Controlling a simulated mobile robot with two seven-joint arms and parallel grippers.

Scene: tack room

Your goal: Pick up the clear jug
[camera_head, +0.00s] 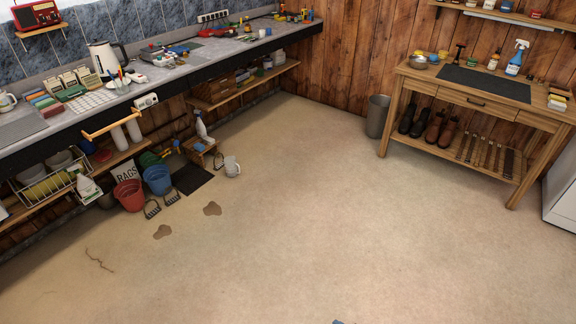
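A pale, see-through jug (232,167), which looks like the clear jug, stands upright on the floor left of the picture's middle.
A dark mat (192,177), a blue bucket (157,180) and a red bucket (129,194) lie left of the jug. A long counter (215,55) runs along the left wall. A wooden workbench (470,90) stands at right. The middle floor is open, with brown stains.

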